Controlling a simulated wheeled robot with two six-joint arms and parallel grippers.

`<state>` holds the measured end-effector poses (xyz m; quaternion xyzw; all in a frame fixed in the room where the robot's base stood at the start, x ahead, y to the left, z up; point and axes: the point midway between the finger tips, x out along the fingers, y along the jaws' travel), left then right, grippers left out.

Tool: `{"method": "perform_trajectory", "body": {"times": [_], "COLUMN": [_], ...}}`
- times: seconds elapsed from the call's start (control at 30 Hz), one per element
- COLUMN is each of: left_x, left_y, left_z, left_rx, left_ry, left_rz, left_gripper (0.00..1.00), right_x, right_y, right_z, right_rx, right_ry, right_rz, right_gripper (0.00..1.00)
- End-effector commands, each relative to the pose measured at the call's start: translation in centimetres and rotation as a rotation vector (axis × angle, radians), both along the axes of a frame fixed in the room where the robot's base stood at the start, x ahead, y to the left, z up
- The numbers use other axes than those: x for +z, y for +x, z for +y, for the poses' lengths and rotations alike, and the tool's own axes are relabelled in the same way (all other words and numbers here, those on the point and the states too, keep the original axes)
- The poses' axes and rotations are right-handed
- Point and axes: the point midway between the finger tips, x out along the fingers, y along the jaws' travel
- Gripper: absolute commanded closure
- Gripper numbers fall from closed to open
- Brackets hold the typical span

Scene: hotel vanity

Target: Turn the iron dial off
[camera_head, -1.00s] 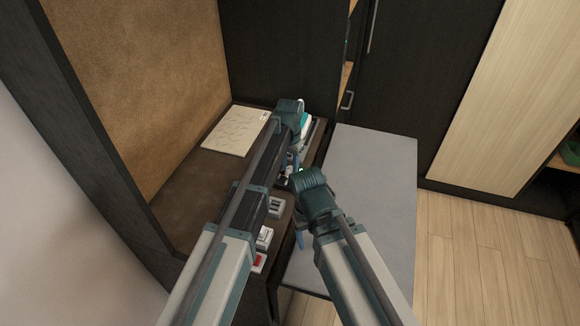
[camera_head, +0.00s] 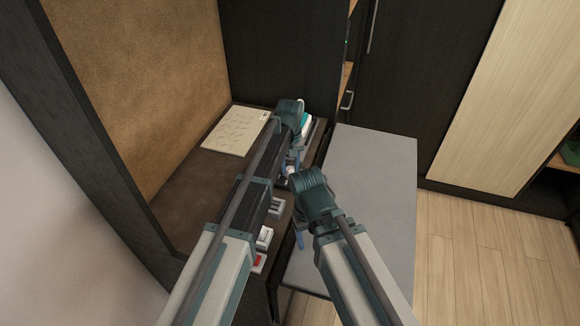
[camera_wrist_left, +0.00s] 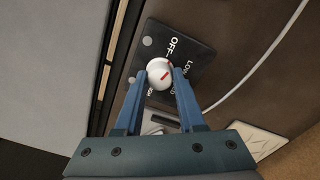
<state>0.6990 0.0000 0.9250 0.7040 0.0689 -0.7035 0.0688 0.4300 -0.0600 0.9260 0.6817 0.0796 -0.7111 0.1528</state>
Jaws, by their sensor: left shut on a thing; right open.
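The iron dial is a round white knob (camera_wrist_left: 159,73) with a red mark, on a black plate (camera_wrist_left: 193,50) lettered OFF and LOW, with other lettering partly hidden. The red mark slants towards the upper right in the left wrist view. My left gripper (camera_wrist_left: 160,79) is shut on the knob, one blue finger on each side. In the head view my left gripper (camera_head: 291,168) is low over the front edge of the dark counter, and its arm hides most of the plate. My right gripper (camera_head: 300,238) is open and empty, pointing down beside the counter edge, near the grey board.
A grey board (camera_head: 375,190) stands right of the counter (camera_head: 190,190). A teal and white object (camera_head: 305,124) is behind my left wrist. A printed sheet (camera_head: 235,131) lies at the back. White switches (camera_head: 265,238) line the front edge. A pale cord (camera_wrist_left: 262,58) crosses the counter.

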Motion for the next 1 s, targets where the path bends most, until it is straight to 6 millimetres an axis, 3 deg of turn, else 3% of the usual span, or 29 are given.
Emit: {"method": "perform_trajectory", "body": {"times": [0.43,1.0], "left_x": [-0.04,-0.04], "left_y": [-0.05,-0.06], "left_z": [0.0,0.01], "left_rx": [0.243,0.293], "left_ry": [0.0,0.0], "left_rz": [0.001,0.001], "left_gripper": [1.0,1.0], "right_x": [-0.04,-0.04], "right_y": [0.0,0.0], "right_z": [0.0,0.0], "right_rx": [0.0,0.0], "right_ry": [0.0,0.0], "right_rz": [0.0,0.0], "right_gripper": [0.32,0.32]}}
